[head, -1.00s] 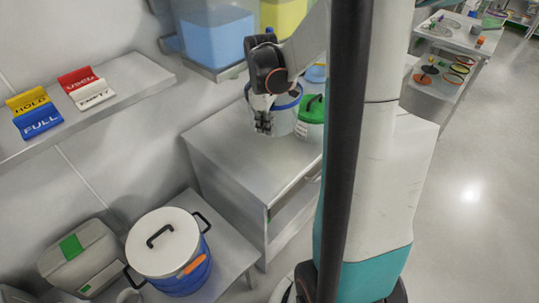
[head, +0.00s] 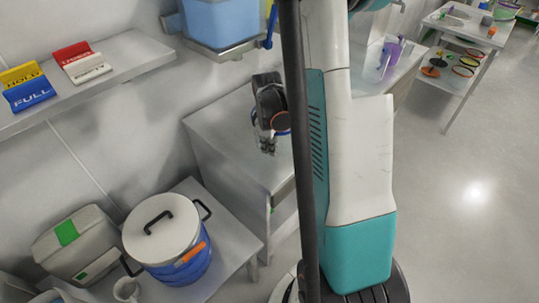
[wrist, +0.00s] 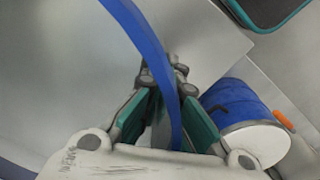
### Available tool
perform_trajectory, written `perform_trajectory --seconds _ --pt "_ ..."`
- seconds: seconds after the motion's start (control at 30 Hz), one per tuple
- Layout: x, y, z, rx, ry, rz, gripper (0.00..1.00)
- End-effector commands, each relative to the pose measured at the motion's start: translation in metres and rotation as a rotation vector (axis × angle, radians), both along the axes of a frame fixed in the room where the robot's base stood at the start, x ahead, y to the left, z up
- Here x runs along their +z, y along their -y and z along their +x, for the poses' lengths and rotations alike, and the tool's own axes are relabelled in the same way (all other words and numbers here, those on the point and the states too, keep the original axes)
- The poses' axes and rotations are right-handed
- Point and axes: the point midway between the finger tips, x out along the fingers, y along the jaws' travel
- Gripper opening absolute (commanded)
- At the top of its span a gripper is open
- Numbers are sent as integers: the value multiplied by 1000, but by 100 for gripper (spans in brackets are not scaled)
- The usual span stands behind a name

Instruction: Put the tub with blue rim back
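The tub's blue rim (wrist: 146,38) crosses the wrist view as a broad curved band, with a plain grey surface to its left. My gripper (wrist: 164,82) has its two teal-padded fingers on either side of this rim, close against it, and looks shut on it. In the head view my gripper (head: 268,147) points down in front of the grey bench beside my column. Only slivers of blue show around it there; most of the tub is hidden behind my arm and column. I cannot tell whether the tub touches the bench.
A blue drum (head: 185,268) with a white lid stands on a low table beside a grey case (head: 78,245). A wall shelf (head: 130,62) holds coloured signs. A blue bin (head: 220,22) hangs above the bench (head: 228,150). Open floor lies at right.

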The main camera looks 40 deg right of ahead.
Motion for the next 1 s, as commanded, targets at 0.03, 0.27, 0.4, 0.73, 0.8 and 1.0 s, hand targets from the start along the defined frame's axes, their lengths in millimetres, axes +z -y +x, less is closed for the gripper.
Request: perform_trajectory --seconds 0.03,0.27,0.4,0.73,0.8,1.0 --pt "-11 0 0 0 0 0 0" --pt "-31 0 0 0 0 0 0" --pt "-30 0 0 0 0 0 0" --pt "-32 0 0 0 0 0 25" --pt "-32 0 0 0 0 0 25" --pt "-32 0 0 0 0 0 25"
